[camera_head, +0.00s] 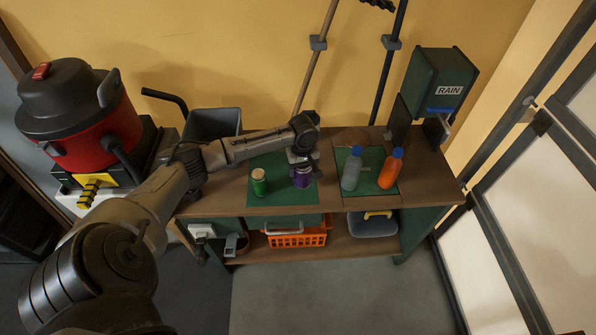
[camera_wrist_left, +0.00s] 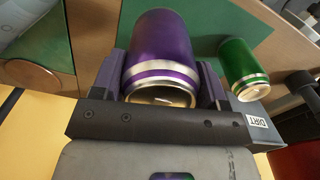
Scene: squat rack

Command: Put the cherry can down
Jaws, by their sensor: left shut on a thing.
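A purple can (camera_head: 303,178) with a silver rim is between the fingers of my left gripper (camera_head: 302,162). It is over the green mat (camera_head: 285,196) on the wooden bench, and I cannot tell whether its base touches the mat. In the left wrist view the purple can (camera_wrist_left: 162,50) fills the space between the two fingers, which are shut on its sides. I see no label that reads cherry. A green can (camera_head: 259,182) stands on the same mat, left of the purple can and apart from it. It also shows in the left wrist view (camera_wrist_left: 243,68). My right gripper is not in view.
A grey-blue bottle (camera_head: 351,170) and an orange bottle (camera_head: 389,170) with blue caps stand on a second mat to the right. A dark box marked RAIN (camera_head: 445,75) is at the back right. An orange basket (camera_head: 298,238) sits on the lower shelf.

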